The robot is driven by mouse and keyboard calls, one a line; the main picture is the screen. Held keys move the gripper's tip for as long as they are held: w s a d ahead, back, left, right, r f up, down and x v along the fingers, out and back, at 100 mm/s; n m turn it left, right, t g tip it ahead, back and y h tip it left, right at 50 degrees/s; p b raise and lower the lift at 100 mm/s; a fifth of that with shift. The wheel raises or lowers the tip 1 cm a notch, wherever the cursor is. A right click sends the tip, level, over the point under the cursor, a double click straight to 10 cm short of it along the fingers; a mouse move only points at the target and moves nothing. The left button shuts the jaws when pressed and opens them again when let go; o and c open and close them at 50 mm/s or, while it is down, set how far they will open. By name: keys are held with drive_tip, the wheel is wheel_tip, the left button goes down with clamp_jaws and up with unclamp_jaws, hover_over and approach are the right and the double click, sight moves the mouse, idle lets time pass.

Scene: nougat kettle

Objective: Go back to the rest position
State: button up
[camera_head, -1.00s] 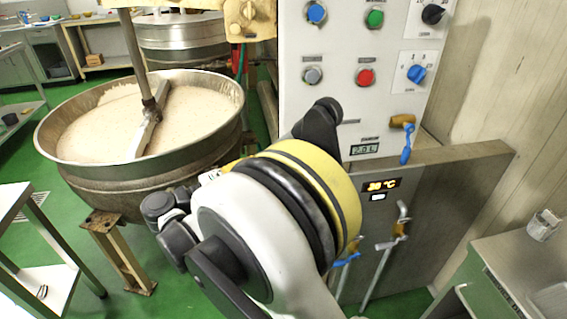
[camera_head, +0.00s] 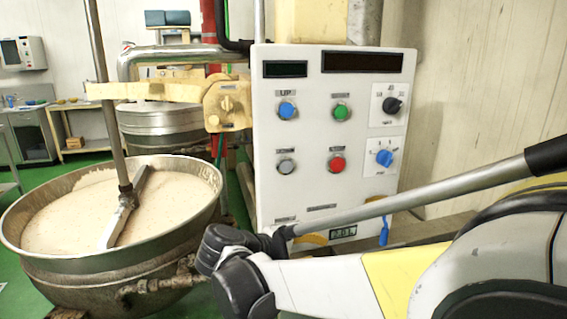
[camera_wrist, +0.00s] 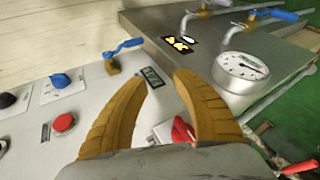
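My gripper (camera_wrist: 158,76) shows in the wrist view as two tan, ribbed fingers. In the head view my arm reaches in from the right, low in front of the control panel (camera_head: 310,205). The steel kettle (camera_head: 115,280) at the left holds a pale mass and a mixing arm (camera_head: 125,207).
A blue valve handle (camera_head: 384,231) hangs at the panel's lower right; the wrist view shows it too (camera_wrist: 126,46). A round gauge (camera_wrist: 243,68) and pipes with blue handles (camera_wrist: 272,14) are close right of the fingers. Buttons and knobs cover the panel. A second kettle (camera_head: 165,130) stands behind.

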drive_tip(key=s+d+f+m+g+y, duration=0.25)
drive_tip(key=s+d+y, duration=0.25)
drive_tip(key=s+d, duration=0.6)
drive_tip(key=s+d+f+m+t+y, duration=0.1)
drive_tip(key=s+m+y, duration=0.4)
drive_tip(key=s, duration=0.5)
drive_tip(key=shift+f+t, duration=0.35)
drive_tip(key=shift+f, duration=0.05)
drive_tip(key=shift+d, duration=0.1)
